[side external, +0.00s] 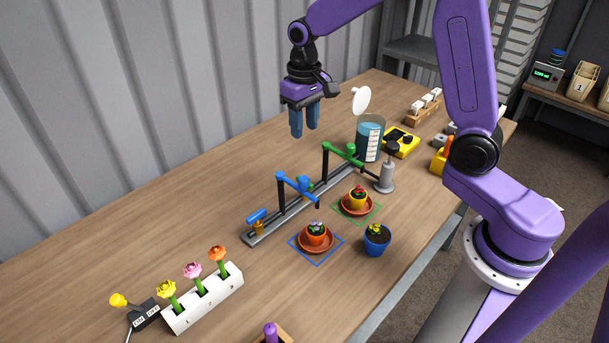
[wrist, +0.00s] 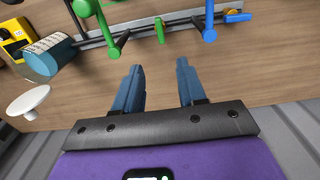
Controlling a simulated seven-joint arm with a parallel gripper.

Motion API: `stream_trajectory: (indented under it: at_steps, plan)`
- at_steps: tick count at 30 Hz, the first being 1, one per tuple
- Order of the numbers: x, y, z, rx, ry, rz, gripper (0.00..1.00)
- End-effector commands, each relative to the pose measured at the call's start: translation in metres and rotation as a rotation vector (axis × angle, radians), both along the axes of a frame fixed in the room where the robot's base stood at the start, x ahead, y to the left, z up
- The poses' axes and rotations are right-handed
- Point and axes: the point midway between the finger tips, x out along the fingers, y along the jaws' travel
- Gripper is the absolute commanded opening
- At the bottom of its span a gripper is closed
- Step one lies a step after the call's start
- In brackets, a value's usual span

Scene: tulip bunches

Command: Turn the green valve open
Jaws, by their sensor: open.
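A small green valve handle (wrist: 159,30) shows in the wrist view on the grey rail (wrist: 180,19), between the green pipe's post (wrist: 118,45) and the blue pipe's post (wrist: 209,30). The handle lies roughly across the rail. In the side view I cannot clearly make it out near the blue pipe (side external: 297,185); the green pipe (side external: 340,153) stands farther along the rail. My gripper (side external: 304,130) is open and empty, pointing down, high above the table behind the rail. In the wrist view the handle lies ahead of the gap between my fingertips (wrist: 158,68), apart from them.
A blue valve handle (side external: 257,216) sits at the rail's near end. A water beaker (side external: 370,138) and grey pump (side external: 388,175) stand by the far end. Potted flowers on saucers (side external: 316,240) line the front side. Table behind the rail is clear.

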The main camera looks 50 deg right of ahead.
Motion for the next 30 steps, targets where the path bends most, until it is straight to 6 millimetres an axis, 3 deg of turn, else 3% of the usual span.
stream_trajectory:
  at_steps: [21,30]
  plan:
    - [-0.002,0.0,-0.13,-0.001,0.004,0.002,0.4]
    - [-0.001,0.0,-0.156,0.0,0.001,0.001,0.4]
